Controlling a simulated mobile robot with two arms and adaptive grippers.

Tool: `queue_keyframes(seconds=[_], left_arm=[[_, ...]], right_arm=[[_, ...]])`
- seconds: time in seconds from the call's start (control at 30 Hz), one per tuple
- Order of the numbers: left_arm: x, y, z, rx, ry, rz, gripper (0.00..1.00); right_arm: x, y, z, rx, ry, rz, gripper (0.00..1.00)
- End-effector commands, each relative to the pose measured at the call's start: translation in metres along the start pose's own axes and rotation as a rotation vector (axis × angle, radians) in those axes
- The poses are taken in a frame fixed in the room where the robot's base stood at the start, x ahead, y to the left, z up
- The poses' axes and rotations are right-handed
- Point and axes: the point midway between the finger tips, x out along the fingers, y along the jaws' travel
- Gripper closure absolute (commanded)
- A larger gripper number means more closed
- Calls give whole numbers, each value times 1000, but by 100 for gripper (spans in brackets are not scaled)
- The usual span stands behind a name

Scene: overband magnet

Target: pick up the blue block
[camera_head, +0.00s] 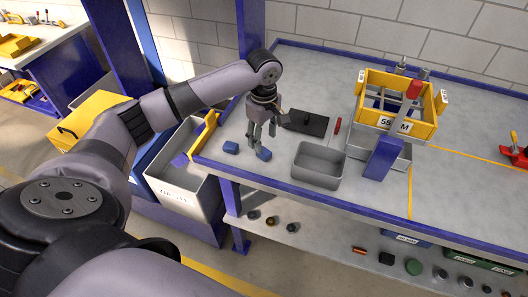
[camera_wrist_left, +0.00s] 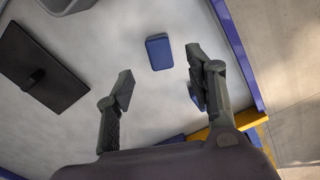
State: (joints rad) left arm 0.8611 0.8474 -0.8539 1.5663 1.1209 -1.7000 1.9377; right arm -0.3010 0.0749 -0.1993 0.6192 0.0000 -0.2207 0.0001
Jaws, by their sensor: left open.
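Two small blue blocks lie on the grey bench top near its left front corner. One blue block (camera_head: 231,147) is left of my left gripper (camera_head: 262,136), and the other blue block (camera_head: 264,154) is just below its fingertips in the head view. In the left wrist view a blue block (camera_wrist_left: 158,52) shows whole between the spread fingers of the gripper (camera_wrist_left: 160,70), towards their tips. Another blue piece (camera_wrist_left: 193,94) is mostly hidden behind the right finger. The left gripper points down, open and empty. My right gripper is not in view.
A grey tray (camera_head: 319,166) stands right of the blocks. A black plate (camera_head: 306,123) lies behind it, beside a red tool (camera_head: 338,126). A yellow frame (camera_head: 398,105) stands further right. The blue bench edge (camera_head: 280,186) runs along the front, with a grey bin (camera_head: 178,192) beyond its left end.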

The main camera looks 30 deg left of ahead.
Motion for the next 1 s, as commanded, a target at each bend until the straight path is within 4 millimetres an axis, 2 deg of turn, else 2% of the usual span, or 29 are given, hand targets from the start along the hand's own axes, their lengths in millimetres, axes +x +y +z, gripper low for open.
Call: queue_keyframes(seconds=[0.17,0.5,0.77,1.0], left_arm=[[10,0,0,0,1,-1,50],[55,0,0,1,1,0,50],[59,0,0,1,1,1,50],[58,0,0,1,1,1,66]], right_arm=[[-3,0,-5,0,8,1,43],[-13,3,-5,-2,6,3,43],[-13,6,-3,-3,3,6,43],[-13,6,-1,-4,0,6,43]])
